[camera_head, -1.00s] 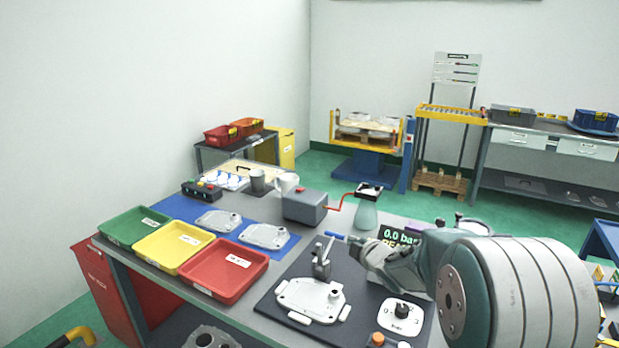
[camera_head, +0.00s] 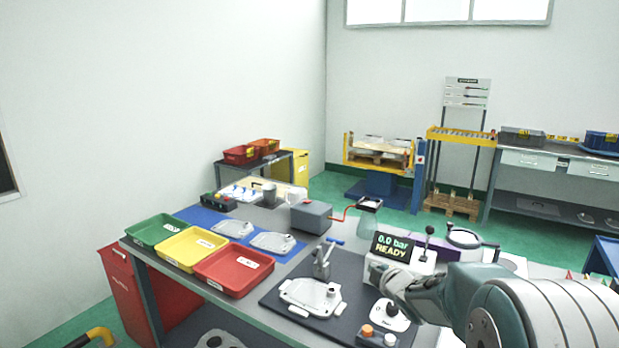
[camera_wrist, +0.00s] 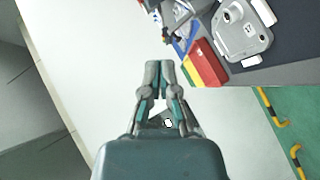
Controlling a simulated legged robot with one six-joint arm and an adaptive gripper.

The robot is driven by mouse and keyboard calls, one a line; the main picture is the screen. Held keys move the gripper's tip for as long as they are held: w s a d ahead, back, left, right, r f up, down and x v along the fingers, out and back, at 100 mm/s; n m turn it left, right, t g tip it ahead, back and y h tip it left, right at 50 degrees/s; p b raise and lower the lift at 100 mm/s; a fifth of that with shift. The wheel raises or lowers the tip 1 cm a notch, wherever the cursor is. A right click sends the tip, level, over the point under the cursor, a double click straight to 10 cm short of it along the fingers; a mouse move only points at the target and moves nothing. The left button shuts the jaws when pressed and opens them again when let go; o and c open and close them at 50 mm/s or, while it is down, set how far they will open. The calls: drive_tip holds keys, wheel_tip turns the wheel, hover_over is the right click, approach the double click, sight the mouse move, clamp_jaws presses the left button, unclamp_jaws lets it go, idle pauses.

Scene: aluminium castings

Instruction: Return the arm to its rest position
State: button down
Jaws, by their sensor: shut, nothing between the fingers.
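My arm (camera_head: 455,295) reaches in from the lower right of the head view, over the right part of the workbench. My gripper (camera_head: 388,282) is at its end, in front of the grey test box with the "0.0 bar READY" display (camera_head: 391,246) and close to a white plate with a dark knob (camera_head: 392,314). The wrist view shows my gripper (camera_wrist: 158,66) with its fingertips together and nothing between them. A flat casting (camera_head: 310,296) lies on the dark mat (camera_head: 262,300), left of my gripper, beside an upright clamp (camera_head: 322,262).
Green (camera_head: 155,230), yellow (camera_head: 190,247) and red (camera_head: 232,270) trays line the bench's left side. Castings (camera_head: 272,242) lie on a blue mat. A grey box with a red crank (camera_head: 311,216) stands behind. Orange and white buttons (camera_head: 367,331) sit at the front. Green floor surrounds the bench.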

drive_tip(key=s+d+r+m+g+h, duration=0.2)
drive_tip(key=s+r+m, duration=0.25)
drive_tip(key=s, duration=0.45)
drive_tip(key=s+d+r+m+g+h, duration=0.1)
drive_tip(key=s+r+m+h, duration=0.2)
drive_tip(key=s+m, duration=0.4)
drive_tip(key=s+a+f+m+g, duration=0.1)
drive_tip(key=s+a+m+g, duration=0.1)
drive_tip(key=s, duration=0.9)
drive_tip(key=s+a+f+m+g+y, duration=0.1)
drive_tip(key=s+f+m+g, duration=0.1)
drive_tip(key=s, duration=0.9)
drive_tip(key=shift+s+a+m+g+y, duration=0.3)
drive_tip(key=shift+a+m+g, duration=0.1)
drive_tip(key=shift+m+g, duration=0.25)
